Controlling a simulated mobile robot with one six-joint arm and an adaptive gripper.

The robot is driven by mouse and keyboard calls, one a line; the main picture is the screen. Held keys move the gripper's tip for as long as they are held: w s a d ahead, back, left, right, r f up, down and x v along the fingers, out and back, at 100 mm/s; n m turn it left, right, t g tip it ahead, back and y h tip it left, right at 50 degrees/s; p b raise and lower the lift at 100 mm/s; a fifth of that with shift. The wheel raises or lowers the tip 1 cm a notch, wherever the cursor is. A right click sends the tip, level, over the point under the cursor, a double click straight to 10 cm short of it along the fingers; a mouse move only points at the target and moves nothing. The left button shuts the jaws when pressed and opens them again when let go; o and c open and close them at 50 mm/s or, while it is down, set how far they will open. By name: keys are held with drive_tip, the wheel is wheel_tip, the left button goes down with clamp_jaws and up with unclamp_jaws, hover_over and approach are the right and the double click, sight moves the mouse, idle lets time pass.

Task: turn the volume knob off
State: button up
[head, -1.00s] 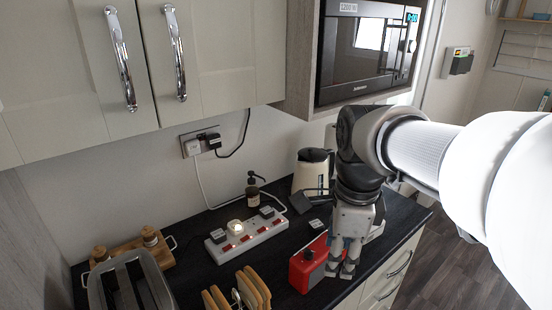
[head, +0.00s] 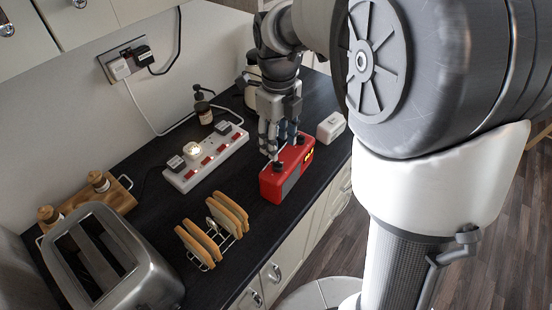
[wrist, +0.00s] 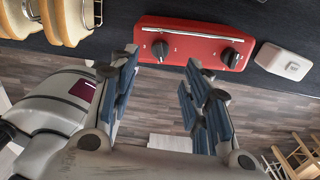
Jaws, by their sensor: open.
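A red radio (head: 287,170) stands on the dark worktop, near its front edge. In the wrist view the radio (wrist: 190,38) shows two black knobs, a left knob (wrist: 160,49) and a right knob (wrist: 230,58). I cannot tell which one is the volume knob. My gripper (head: 280,152) is over the radio, pointing down, with its fingers close to the top. In the wrist view my gripper (wrist: 163,60) is open, and the left knob appears between its fingertips. I cannot tell whether the fingers touch it.
A small white box (head: 331,127) sits beside the radio. A toast rack (head: 213,233) with toast and a steel toaster (head: 100,260) stand at the near left. A power strip (head: 205,160) and a dark bottle (head: 203,110) are behind. The worktop between rack and radio is clear.

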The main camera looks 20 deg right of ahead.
sight(278, 162)
wheel_tip(278, 162, down, 8)
drive_tip(key=shift+r+b, duration=0.15)
drive_tip(key=shift+b, duration=0.95)
drive_tip(key=shift+c, duration=0.3)
clamp_jaws()
